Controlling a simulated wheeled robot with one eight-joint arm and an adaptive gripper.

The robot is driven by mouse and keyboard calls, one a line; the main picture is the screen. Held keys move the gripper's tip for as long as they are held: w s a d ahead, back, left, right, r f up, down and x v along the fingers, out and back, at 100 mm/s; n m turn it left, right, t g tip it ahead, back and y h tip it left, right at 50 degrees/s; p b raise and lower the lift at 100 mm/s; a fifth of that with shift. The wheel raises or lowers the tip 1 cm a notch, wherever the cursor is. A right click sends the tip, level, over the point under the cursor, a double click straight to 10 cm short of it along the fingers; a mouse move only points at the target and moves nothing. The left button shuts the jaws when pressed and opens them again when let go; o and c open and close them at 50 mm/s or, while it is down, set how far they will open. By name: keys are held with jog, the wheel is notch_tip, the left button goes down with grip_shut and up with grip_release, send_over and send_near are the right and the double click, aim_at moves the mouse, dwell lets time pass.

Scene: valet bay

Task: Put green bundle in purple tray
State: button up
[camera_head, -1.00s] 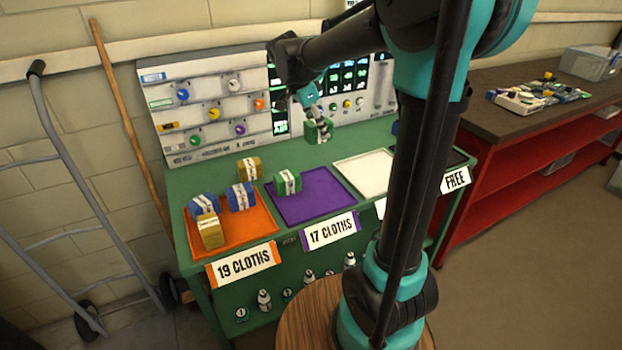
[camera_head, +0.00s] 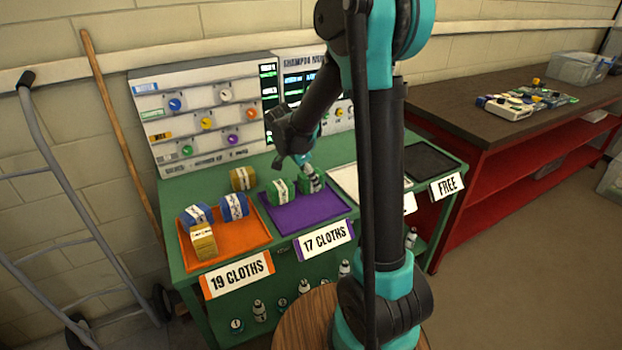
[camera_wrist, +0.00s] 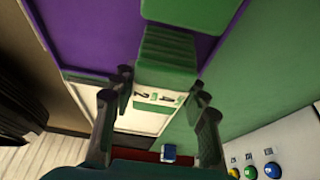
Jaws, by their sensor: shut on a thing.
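My gripper (camera_head: 313,176) is shut on a green bundle (camera_head: 303,186) with a pale band, at the back of the purple tray (camera_head: 312,214). In the wrist view my gripper (camera_wrist: 160,90) has a finger on each side of this green bundle (camera_wrist: 166,66). I cannot tell whether the held bundle touches the tray floor. A second green bundle (camera_head: 280,192) sits in the purple tray at its back left, close to the held one; it also shows in the wrist view (camera_wrist: 190,10). The purple tray has a label reading 17 CLOTHS.
Left of it is an orange tray (camera_head: 236,253) with blue bundles (camera_head: 234,207) and a yellow bundle (camera_head: 203,242). Another yellow bundle (camera_head: 243,178) lies on the green bench behind. A white tray (camera_head: 343,180) and a black tray (camera_head: 430,160) are to the right. The purple tray's front is clear.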

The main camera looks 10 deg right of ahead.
jog(key=shift+f, duration=0.15)
jog(key=o, duration=1.2)
jog(key=shift+o, duration=0.2)
jog(key=v, duration=1.2)
jog(key=s+d+f+n, duration=0.2)
jog(key=s, duration=0.1)
jog(key=s+d+f+n+y, duration=0.1)
jog(key=s+d+f+n, duration=0.1)
jog(key=s+n, duration=0.1)
jog(key=s+d+f+n+t+y, duration=0.1)
jog(key=s+d+f+n, duration=0.1)
jog(key=s, duration=0.2)
jog(key=shift+s+d+f, duration=0.25)
jog(key=shift+s+f, duration=0.05)
jog(key=shift+s, duration=0.05)
jog(key=s+f+n, duration=0.2)
jog(key=s, duration=0.1)
jog(key=s+d+f+n+t+y, duration=0.1)
jog(key=s+f+n, duration=0.1)
jog(key=s+n, duration=0.1)
jog(key=s+f+n+y, duration=0.1)
jog(key=s+f+n, duration=0.1)
jog(key=s, duration=0.2)
jog(key=shift+d+f+t, duration=0.3)
jog(key=shift+d+t, duration=0.1)
